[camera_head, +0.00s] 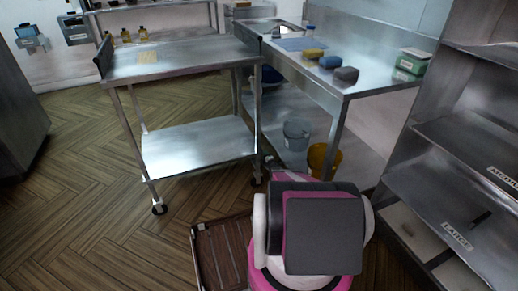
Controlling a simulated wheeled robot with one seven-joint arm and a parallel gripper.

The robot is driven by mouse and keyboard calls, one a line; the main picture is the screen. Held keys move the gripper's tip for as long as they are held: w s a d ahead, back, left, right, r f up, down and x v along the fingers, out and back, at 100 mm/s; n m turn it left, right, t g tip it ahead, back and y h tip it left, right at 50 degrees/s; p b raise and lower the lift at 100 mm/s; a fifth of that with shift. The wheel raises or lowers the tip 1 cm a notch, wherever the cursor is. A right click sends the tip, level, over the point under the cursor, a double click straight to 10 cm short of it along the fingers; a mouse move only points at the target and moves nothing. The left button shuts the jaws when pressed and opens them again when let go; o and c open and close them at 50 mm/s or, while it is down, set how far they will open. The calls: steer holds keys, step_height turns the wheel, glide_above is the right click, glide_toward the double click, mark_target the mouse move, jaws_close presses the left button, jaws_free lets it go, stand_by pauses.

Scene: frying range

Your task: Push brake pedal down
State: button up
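A steel two-shelf cart (200,62) stands on the wood floor left of centre, on small dark casters. Its near left caster (159,209) shows plainly below the leg. Another caster (256,181) shows at the near right leg, close to my arm. I cannot make out a brake pedal; at this size none can be told apart on the casters. My pink, white and grey arm fills the lower middle, right of and nearer than the cart. My gripper is not visible.
A brown slatted panel in a dark frame (222,255) lies beside my arm, partly hidden. A steel worktable (345,92) with sponges, and a yellow bucket (322,160) below it, stand behind. A steel shelf unit (470,150) closes the right. Floor (85,190) is clear left.

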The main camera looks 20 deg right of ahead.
steer(key=w, duration=1)
steer(key=shift+a, duration=0.15)
steer(key=shift+s, duration=0.1)
jaws_close()
